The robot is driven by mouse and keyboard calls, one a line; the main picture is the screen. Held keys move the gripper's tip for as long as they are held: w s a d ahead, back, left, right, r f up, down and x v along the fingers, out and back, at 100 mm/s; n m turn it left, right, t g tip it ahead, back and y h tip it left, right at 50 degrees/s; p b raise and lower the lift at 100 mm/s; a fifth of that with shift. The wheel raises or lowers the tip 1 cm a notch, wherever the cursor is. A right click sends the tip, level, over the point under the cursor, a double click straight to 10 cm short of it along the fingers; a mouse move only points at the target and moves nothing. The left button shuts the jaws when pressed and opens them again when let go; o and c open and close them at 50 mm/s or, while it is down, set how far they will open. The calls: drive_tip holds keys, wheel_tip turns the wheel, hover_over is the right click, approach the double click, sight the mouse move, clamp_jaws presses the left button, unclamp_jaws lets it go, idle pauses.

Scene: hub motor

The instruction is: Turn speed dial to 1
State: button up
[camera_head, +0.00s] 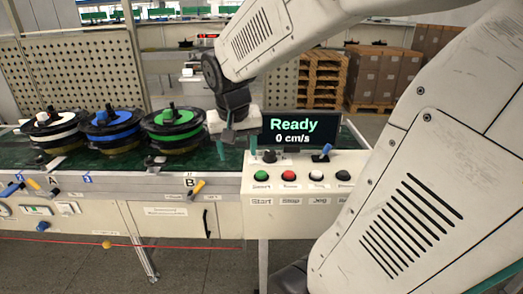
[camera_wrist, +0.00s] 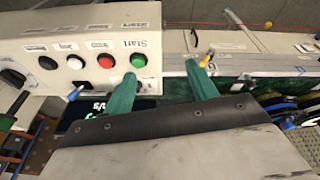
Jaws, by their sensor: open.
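The control panel (camera_head: 305,220) stands at the right end of the conveyor. A black knob (camera_head: 270,156) sits behind its green button, and a blue lever-like control (camera_head: 325,151) sits farther right. I cannot read which one is the speed dial. The display (camera_head: 297,131) reads "Ready" and "0 cm/s". My gripper (camera_head: 228,148) is open and empty, just left of the panel. In the wrist view its green fingers (camera_wrist: 161,72) are spread apart, one near the green button (camera_wrist: 138,60). The blue control (camera_wrist: 75,94) shows there; the black knob seems hidden by a finger.
Start, Stop and Jog labels lie below the green, red (camera_head: 289,176) and white (camera_head: 316,176) buttons; a black button (camera_head: 343,176) is beside them. Hub motors with white, blue (camera_head: 110,127) and green (camera_head: 173,127) tops stand on the belt. A yellow-handled lever (camera_head: 198,188) sits on the conveyor edge.

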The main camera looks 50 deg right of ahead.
sight(270, 152)
drive_tip(key=w+d+f+m, duration=0.2)
drive_tip(key=d+f, duration=0.1)
drive_tip(key=d, duration=0.3)
drive_tip(key=w+d+f+m+h, duration=0.1)
drive_tip(key=w+d+f+m, duration=0.1)
drive_tip(key=d+f, duration=0.2)
drive_tip(key=w+d+f+m, duration=0.1)
drive_tip(key=d+f, duration=0.3)
drive_tip(key=d, duration=0.6)
drive_tip(key=shift+w+f+m+h, duration=0.25)
drive_tip(key=shift+w+m+h, duration=0.05)
drive_tip(key=shift+w+m, duration=0.15)
drive_tip(key=shift+w+d+f, duration=0.15)
drive_tip(key=shift+d+f, duration=0.1)
drive_tip(key=shift+f, duration=0.35)
drive_tip(key=c, duration=1)
